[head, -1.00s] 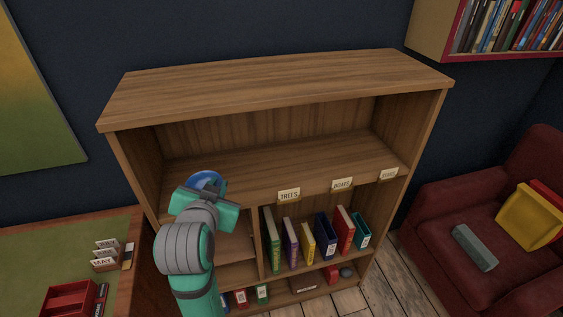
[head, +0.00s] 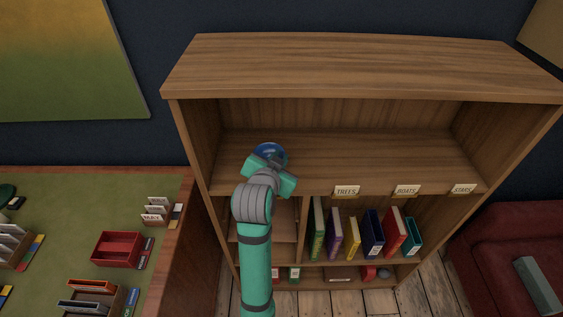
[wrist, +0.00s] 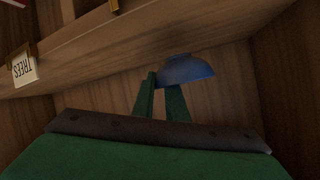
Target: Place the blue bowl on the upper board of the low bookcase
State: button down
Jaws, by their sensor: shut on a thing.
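The blue bowl (head: 270,154) is at the left part of the upper board (head: 370,160) of the low bookcase (head: 340,66), inside the open top bay. My gripper (head: 269,167) reaches in over the board's front edge, and its fingers are shut on the bowl. In the wrist view the bowl (wrist: 186,70) shows at the tips of the two green fingers (wrist: 164,92). My gripper hides part of the bowl in the head view. I cannot tell whether the bowl touches the board.
Label cards, including TREES (head: 346,191) and BOATS (head: 406,191), hang along the board's front edge. Several books (head: 372,233) stand below. The board right of the bowl is bare. A green-topped desk (head: 60,220) is at left, a red armchair (head: 510,250) at right.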

jog(key=f, duration=0.1)
jog(key=w+f, duration=0.1)
jog(key=f, duration=0.1)
jog(key=shift+f, duration=0.15)
jog(key=shift+s+d+f, duration=0.1)
jog(key=shift+d+f, duration=0.1)
jog(key=shift+f, duration=0.1)
jog(key=shift+s+a, duration=0.1)
jog(key=shift+a, duration=0.15)
jog(key=c, duration=1.7)
grip_release()
jog(key=shift+d+f, duration=0.1)
jog(key=shift+c, duration=0.2)
